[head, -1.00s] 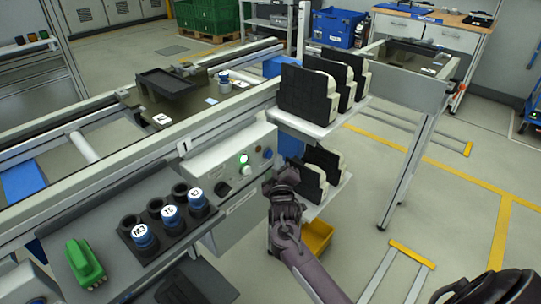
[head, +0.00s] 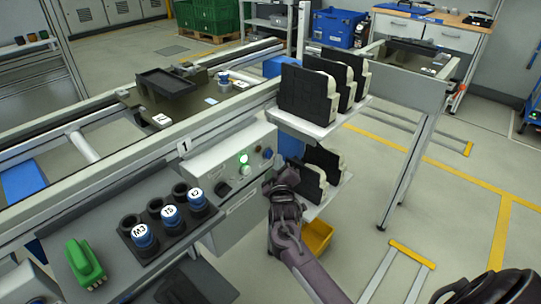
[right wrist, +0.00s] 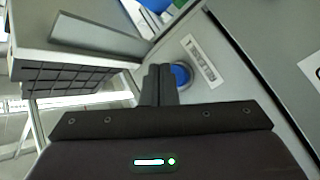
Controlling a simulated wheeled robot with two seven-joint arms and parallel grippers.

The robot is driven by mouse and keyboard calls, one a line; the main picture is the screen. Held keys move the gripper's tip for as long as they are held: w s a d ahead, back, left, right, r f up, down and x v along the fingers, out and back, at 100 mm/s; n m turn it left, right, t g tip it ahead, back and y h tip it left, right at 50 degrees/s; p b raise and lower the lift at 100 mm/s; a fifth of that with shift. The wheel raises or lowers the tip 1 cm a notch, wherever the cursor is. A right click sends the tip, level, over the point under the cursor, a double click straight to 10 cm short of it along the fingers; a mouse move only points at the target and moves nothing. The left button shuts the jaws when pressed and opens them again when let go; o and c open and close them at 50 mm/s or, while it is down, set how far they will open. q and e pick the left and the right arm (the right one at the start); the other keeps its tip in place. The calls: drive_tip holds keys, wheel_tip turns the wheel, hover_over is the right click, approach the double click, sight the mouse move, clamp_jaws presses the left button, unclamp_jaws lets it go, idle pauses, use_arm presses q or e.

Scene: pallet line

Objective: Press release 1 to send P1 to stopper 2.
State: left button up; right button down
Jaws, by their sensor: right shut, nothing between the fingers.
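The control box (head: 228,165) is mounted on the front of the conveyor, beside a "1" label (head: 184,147). It carries a lit green button (head: 244,158), a dark knob and a blue button (head: 267,153). In the right wrist view the blue button (right wrist: 181,75) sits just beyond my fingertips, partly hidden by them. My right gripper (head: 284,178) is shut and empty, close to the box's right end; I cannot tell whether it touches the button. A dark pallet (head: 130,97) with a black tray and a white label stands on the conveyor. My left gripper is not in view.
A shelf (head: 310,128) with black-and-white parts stands right of the box, close to my right gripper. A holder with several blue-topped, labelled pieces (head: 170,213) and a green part (head: 84,262) lie on the front ledge. A yellow bin (head: 318,237) is below.

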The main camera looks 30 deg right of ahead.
idle(0.4)
drive_tip(key=shift+w+a, duration=0.15)
drive_tip(key=shift+w, duration=0.25)
drive_tip(key=shift+w+a, duration=0.2)
drive_tip(key=shift+w, duration=0.25)
idle(0.6)
idle(0.3)
drive_tip(key=shift+s+d+p, duration=0.3)
drive_tip(key=shift+s+p, duration=0.25)
drive_tip(key=shift+s, duration=0.3)
